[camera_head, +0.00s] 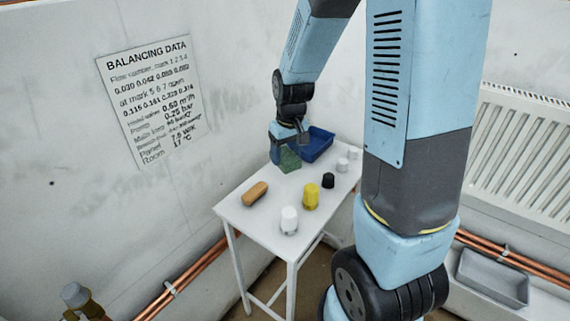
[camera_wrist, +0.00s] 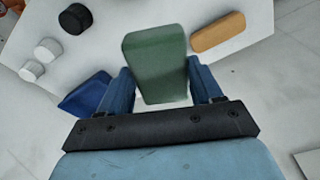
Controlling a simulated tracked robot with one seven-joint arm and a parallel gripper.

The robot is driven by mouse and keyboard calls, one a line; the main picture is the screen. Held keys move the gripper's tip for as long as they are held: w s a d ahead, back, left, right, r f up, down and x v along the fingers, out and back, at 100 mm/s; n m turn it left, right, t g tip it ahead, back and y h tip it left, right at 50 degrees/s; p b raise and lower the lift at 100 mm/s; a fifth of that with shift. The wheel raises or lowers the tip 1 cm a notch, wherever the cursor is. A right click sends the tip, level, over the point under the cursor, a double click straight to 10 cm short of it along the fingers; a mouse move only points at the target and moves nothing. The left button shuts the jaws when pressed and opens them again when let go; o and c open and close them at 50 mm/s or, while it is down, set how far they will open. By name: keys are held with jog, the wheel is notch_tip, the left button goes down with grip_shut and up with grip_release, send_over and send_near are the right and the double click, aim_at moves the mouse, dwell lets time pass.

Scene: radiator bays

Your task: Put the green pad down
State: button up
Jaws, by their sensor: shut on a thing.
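The green pad (camera_head: 290,159) is a dark green block near the back of the white table (camera_head: 262,215). In the wrist view the green pad (camera_wrist: 156,66) stands between the two blue fingers. My gripper (camera_wrist: 160,82) is shut on it; in the head view my gripper (camera_head: 288,142) points down over the table's back end. The pad's lower part is close to the tabletop, but I cannot tell whether it touches.
An orange-brown block (camera_head: 255,194), a yellow cylinder (camera_head: 310,197), a black knob (camera_head: 328,180) and several white caps (camera_head: 289,220) stand on the table. Bare tabletop lies between the block and the pad.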

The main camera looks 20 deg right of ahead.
jog(key=w+f, duration=0.2)
jog(key=w+d+f, duration=0.1)
jog(key=w+f, duration=0.4)
jog(key=w, duration=0.1)
jog(key=shift+d+f, duration=0.25)
jog(key=shift+d, duration=0.1)
jog(key=shift+f, duration=1.5)
jog(key=o, duration=1.1)
jog(key=shift+f, duration=0.1)
